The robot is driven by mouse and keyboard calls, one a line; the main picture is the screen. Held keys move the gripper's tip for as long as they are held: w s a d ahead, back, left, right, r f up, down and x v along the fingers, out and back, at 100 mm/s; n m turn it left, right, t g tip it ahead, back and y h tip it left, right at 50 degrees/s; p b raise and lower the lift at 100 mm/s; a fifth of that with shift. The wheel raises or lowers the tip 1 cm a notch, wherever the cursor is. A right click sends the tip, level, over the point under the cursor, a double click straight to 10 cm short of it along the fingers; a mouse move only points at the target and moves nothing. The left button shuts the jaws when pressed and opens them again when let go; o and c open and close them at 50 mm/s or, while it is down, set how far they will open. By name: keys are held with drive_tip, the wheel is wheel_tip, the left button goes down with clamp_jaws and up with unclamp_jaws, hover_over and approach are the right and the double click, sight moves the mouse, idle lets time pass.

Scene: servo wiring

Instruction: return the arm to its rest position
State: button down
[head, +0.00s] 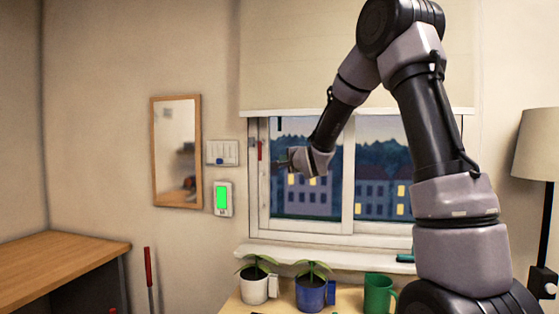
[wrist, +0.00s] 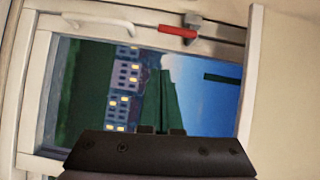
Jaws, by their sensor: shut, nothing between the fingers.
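My arm (head: 432,120) rises at the right of the head view, bends at a high elbow and comes down leftward in front of the window. My gripper (head: 284,163) is at its end, pointing left at about the height of the window's red handle (head: 260,150). The gripper is shut and empty. In the wrist view my gripper (wrist: 161,131) shows at the bottom edge, with the red handle (wrist: 177,31) apart from it near the top, on the window frame (wrist: 95,27).
A blind (head: 350,60) covers the window's top. Below stand a white plant pot (head: 254,290), a blue pot (head: 311,294) and a green mug (head: 378,295). A lamp (head: 538,145) is at the right, a wooden-topped cabinet (head: 60,262) at the left. A mirror (head: 176,150) and a green-lit panel (head: 222,198) hang on the wall.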

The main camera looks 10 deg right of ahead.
drive_tip(key=shift+s, duration=0.45)
drive_tip(key=s+d+r+n+g+h, duration=0.25)
drive_tip(key=s+d, duration=0.25)
drive_tip(key=s, duration=0.5)
drive_tip(key=s+f+n+g, duration=0.1)
drive_tip(key=s+n+g, duration=0.1)
drive_tip(key=s, duration=0.8)
drive_tip(key=s+d+f+n+g, duration=0.1)
drive_tip(key=s+f+n+g, duration=0.1)
drive_tip(key=s, duration=0.8)
drive_tip(key=s+d+f+n+g, duration=0.1)
drive_tip(key=s+n+g, duration=0.2)
drive_tip(key=s, duration=0.8)
drive_tip(key=shift+d+f+n+y, duration=0.25)
drive_tip(key=shift+n+y, duration=0.2)
drive_tip(key=shift+n, duration=0.3)
